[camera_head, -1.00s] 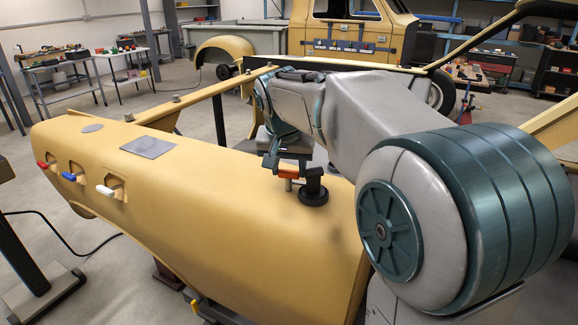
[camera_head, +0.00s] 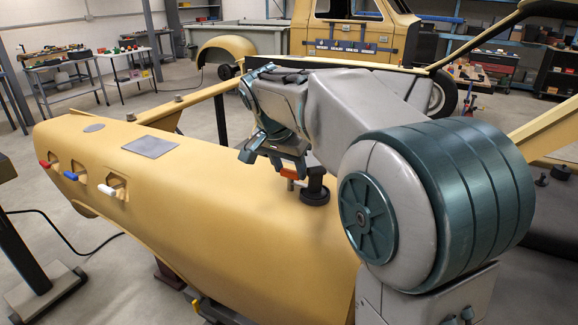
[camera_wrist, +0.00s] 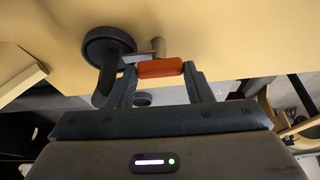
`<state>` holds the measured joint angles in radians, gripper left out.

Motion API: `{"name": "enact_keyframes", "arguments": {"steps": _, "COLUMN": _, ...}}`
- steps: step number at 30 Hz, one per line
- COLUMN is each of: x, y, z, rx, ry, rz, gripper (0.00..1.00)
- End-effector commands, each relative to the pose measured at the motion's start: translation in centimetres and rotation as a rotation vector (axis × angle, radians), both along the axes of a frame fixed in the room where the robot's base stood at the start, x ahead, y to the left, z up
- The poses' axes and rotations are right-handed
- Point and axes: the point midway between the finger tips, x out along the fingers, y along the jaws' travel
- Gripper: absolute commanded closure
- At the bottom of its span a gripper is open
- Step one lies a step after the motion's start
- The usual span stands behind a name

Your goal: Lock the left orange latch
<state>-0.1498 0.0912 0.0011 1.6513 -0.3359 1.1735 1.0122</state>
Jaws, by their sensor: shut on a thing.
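The orange latch (camera_head: 289,173) is a short orange handle on a metal post on top of the yellow body shell (camera_head: 215,215). My gripper (camera_head: 277,162) is over it from behind in the head view, and hides part of it. In the wrist view the orange latch (camera_wrist: 160,68) lies across between the two fingertips of my gripper (camera_wrist: 158,73), which is shut on it.
Red (camera_head: 44,163), blue (camera_head: 71,175) and white (camera_head: 108,189) handles sit in recesses on the shell's left side. A flat grey plate (camera_head: 149,147) lies on its top. A yellow truck cab (camera_head: 365,40) and work tables (camera_head: 65,70) stand behind.

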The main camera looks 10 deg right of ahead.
Motion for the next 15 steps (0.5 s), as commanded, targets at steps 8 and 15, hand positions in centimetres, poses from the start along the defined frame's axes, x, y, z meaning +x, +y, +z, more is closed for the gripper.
{"name": "enact_keyframes", "arguments": {"steps": 8, "x": 0.00, "y": -0.03, "z": 0.00, "rx": 0.000, "ry": 0.000, "rz": -0.001, "gripper": 0.33}}
{"name": "enact_keyframes", "arguments": {"steps": 15, "x": -0.02, "y": -0.04, "z": 0.10, "rx": 0.000, "ry": 0.000, "rz": 0.000, "gripper": 0.33}}
